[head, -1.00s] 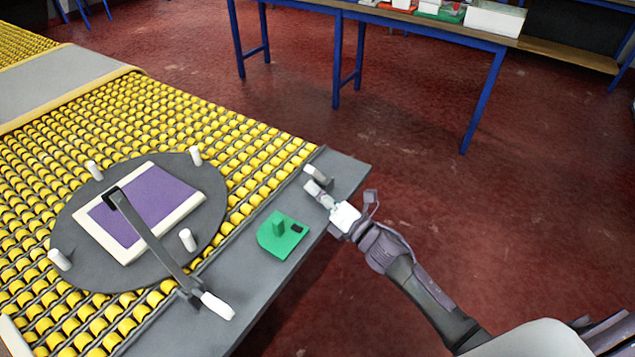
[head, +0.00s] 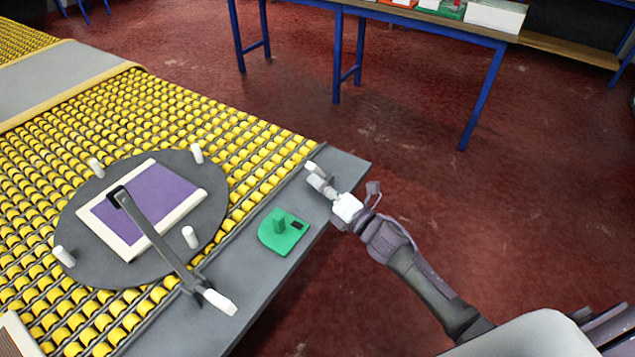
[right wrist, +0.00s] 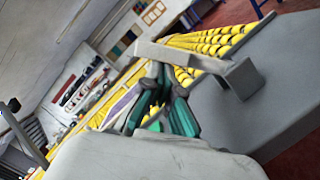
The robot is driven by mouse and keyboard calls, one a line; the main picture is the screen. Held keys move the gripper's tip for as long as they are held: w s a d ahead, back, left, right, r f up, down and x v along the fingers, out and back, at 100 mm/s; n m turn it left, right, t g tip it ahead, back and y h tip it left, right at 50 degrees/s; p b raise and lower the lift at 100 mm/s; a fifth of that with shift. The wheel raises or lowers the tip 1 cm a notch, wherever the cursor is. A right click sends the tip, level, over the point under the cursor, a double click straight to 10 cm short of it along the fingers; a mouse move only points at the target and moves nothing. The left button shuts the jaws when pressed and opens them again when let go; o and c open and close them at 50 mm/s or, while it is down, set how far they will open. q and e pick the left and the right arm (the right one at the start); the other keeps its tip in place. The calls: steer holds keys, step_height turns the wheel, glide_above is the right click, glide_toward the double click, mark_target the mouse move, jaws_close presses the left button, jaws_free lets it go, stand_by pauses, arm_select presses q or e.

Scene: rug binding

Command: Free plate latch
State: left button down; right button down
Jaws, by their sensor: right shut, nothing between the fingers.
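The dark round plate (head: 75,218) lies on the yellow rollers with white pegs standing on it. A purple panel with a cream border (head: 158,205) lies on it, under a dark lever arm (head: 160,245) with a white handle. A small pale latch piece (head: 312,167) sits at the table's right corner. My right gripper (head: 325,187) is shut and empty right at this piece. In the right wrist view its teal fingers (right wrist: 163,105) are closed below a grey bar with a bent end (right wrist: 205,62). I cannot tell whether they touch. My left gripper is out of view.
A green block with an upright peg (head: 282,233) rests on the grey table edge (head: 245,262), left of my right arm. A blue-legged bench (head: 420,22) with boxes stands at the back. The red floor between is clear.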

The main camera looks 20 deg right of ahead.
steer(key=shift+w+d+r, duration=0.1)
steer(key=shift+r, duration=0.15)
steer(key=shift+w+d+r+m+p, duration=0.25)
steer(key=shift+r+m+p, duration=0.25)
steer(key=shift+m+p, duration=0.4)
steer(key=w+d+r+m+g+h+p, duration=0.1)
steer(key=w+d+m+g+p, duration=0.1)
steer(key=w+d+m+p, duration=0.3)
steer(key=d+m+p, duration=0.1)
steer(key=m+p, duration=0.2)
steer(key=m, duration=0.2)
steer(key=shift+d, duration=0.25)
steer(key=shift+d+r, duration=0.1)
steer(key=shift+r, duration=0.05)
steer(key=shift+r, duration=0.1)
